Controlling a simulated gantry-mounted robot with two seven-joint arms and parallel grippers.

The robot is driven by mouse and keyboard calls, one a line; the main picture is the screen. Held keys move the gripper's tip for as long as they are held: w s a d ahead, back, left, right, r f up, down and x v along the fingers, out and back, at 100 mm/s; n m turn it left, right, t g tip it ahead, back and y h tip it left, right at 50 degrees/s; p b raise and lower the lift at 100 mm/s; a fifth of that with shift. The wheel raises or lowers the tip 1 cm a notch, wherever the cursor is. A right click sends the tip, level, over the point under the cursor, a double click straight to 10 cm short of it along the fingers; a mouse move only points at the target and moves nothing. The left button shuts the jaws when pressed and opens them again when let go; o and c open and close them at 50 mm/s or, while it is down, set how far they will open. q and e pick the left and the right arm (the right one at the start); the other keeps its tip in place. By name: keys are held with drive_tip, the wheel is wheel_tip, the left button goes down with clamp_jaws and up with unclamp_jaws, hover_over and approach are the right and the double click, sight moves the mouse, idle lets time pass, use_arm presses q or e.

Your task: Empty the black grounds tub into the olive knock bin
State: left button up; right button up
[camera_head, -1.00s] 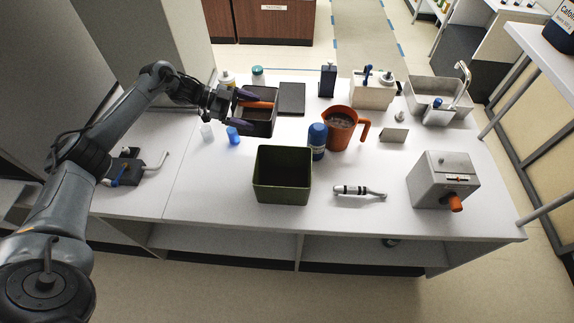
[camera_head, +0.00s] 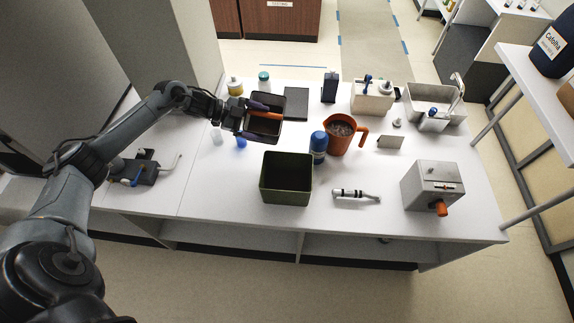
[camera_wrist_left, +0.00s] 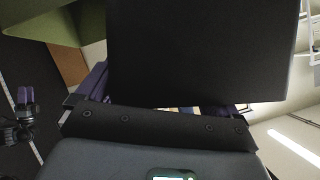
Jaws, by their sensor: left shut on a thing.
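The black grounds tub (camera_head: 281,110) is at the back left of the counter in the head view, with dark contents and an orange bar (camera_head: 264,114) across its top. My left gripper (camera_head: 259,121) is shut on the tub from its left side. In the left wrist view the dark tub wall (camera_wrist_left: 200,50) fills the upper middle. The olive knock bin (camera_head: 287,190) stands upright in front of the tub, apart from it. It also shows at the wrist view's upper left (camera_wrist_left: 55,22). My right gripper (camera_wrist_left: 25,98) shows small at the wrist view's left edge, its opening unclear.
A portafilter-like tool (camera_head: 356,194) lies right of the bin. A grey box (camera_head: 432,184) is at front right.

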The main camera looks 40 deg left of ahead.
use_arm(q)
drive_tip(key=shift+s+d+r+y+p, duration=0.15)
drive_tip(key=shift+d+r+y+p, duration=0.15)
drive_tip(key=shift+r+p, duration=0.35)
drive_tip(key=shift+s+d+f+m+y+p, duration=0.25)
drive_tip(key=shift+d+m+p, duration=0.25)
drive_tip(key=shift+p, duration=0.5)
drive_tip(key=shift+s+d+f+p, duration=0.1)
drive_tip(key=shift+s+d+p, duration=0.1)
drive_tip(key=shift+d+p, duration=0.15)
drive_tip(key=shift+s+d+m+t+y+p, duration=0.15)
drive_tip(key=shift+d+m+t+y+p, duration=0.15)
drive_tip(key=shift+p, duration=0.2)
drive_tip(key=shift+f, duration=0.1)
drive_tip(key=shift+s+d+r+y, duration=0.1)
drive_tip(key=shift+d+r+y, duration=0.1)
drive_tip(key=shift+y, duration=0.05)
drive_tip(key=shift+s+d+r+m+p, duration=0.1)
drive_tip(key=shift+d+m+p, duration=0.2)
drive_tip(key=shift+p, duration=0.2)
